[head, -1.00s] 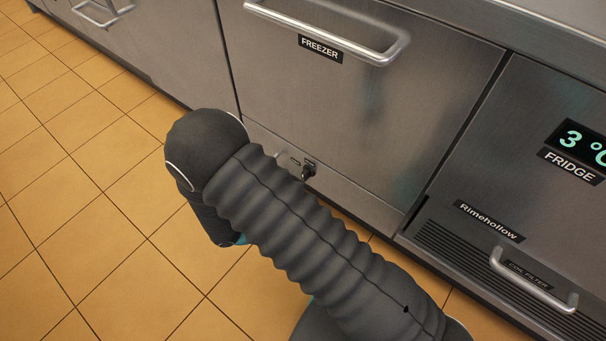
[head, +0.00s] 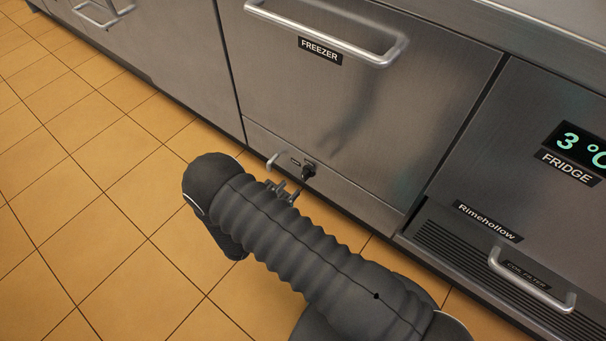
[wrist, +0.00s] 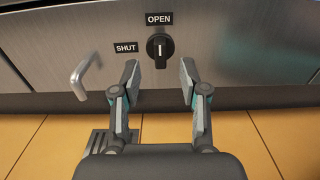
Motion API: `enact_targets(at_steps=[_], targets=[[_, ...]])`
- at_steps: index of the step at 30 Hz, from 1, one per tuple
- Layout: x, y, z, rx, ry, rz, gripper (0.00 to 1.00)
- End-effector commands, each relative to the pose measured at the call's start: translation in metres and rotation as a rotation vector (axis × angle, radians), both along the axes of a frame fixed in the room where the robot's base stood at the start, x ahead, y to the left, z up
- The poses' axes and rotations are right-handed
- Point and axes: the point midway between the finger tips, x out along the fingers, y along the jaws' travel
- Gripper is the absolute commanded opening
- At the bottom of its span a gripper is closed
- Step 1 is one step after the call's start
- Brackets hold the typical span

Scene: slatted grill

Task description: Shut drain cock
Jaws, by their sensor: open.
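The drain cock is a black knob (wrist: 160,47) low on the steel panel under the freezer. In the wrist view its pale mark points up at the OPEN label (wrist: 159,19). The SHUT label (wrist: 126,48) is to its left. The knob also shows in the head view (head: 309,171). My gripper (wrist: 159,82) is open and empty, its two fingers apart just below the knob in the wrist view, one toward each side. In the head view the gripper (head: 283,192) is partly hidden by my arm.
A bent metal spout (wrist: 84,77) sticks out left of the knob, above a floor drain grate (wrist: 97,142). The freezer door (head: 375,110) is shut above. The fridge unit (head: 530,110) stands at the right. Tiled floor (head: 90,190) is clear at the left.

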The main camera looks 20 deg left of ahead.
Motion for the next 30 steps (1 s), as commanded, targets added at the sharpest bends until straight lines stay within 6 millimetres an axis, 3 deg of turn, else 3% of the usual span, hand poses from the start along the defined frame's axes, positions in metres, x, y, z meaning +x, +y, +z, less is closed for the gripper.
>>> enact_targets(at_steps=[6,12,26,30], targets=[[0.038,-0.017,0.0,0.0,0.001,-0.004,0.44],[0.062,-0.026,0.0,-0.001,0.001,-0.002,0.44],[0.072,-0.03,0.0,0.0,0.001,0.0,0.44],[0.072,-0.03,0.0,0.0,0.001,0.0,0.11]])
